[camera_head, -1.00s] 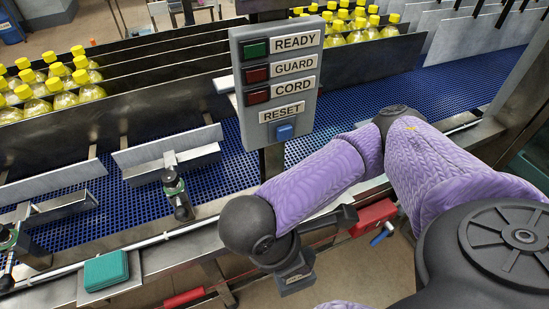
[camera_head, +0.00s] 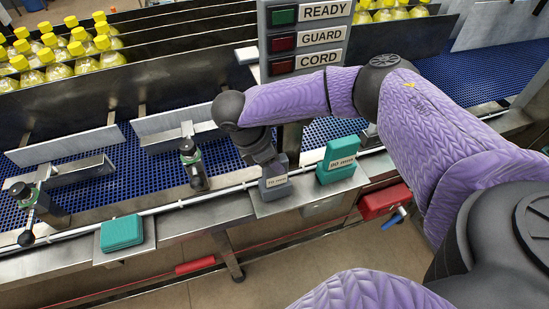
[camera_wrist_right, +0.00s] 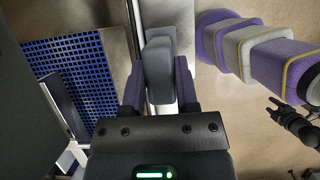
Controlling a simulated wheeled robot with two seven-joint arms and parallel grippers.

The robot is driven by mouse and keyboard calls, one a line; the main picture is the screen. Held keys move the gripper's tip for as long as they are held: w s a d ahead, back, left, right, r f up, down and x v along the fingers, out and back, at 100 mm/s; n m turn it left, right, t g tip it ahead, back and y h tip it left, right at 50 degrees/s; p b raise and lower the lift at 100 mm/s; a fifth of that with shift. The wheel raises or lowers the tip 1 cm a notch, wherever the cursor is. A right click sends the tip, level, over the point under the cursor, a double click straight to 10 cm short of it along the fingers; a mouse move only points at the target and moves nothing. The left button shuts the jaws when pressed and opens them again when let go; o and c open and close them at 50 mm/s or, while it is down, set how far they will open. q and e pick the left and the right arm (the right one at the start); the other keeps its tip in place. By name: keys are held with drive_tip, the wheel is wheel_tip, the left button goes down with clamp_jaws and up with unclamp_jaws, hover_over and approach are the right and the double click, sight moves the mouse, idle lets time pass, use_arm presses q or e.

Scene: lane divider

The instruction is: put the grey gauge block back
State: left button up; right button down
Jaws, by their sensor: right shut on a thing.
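A teal case (camera_head: 122,232) lies on a plate (camera_head: 125,250) at the front left. A black-and-green clamp (camera_head: 193,165) stands left of my gripper. The button panel (camera_head: 308,40) rises behind my forearm. A red box (camera_head: 384,202) hangs at the right. A blue belt (camera_head: 100,180) runs behind.

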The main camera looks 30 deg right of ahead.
drive_tip(key=shift+c, duration=1.8)
unclamp_jaws()
drive_tip(key=v, duration=1.2)
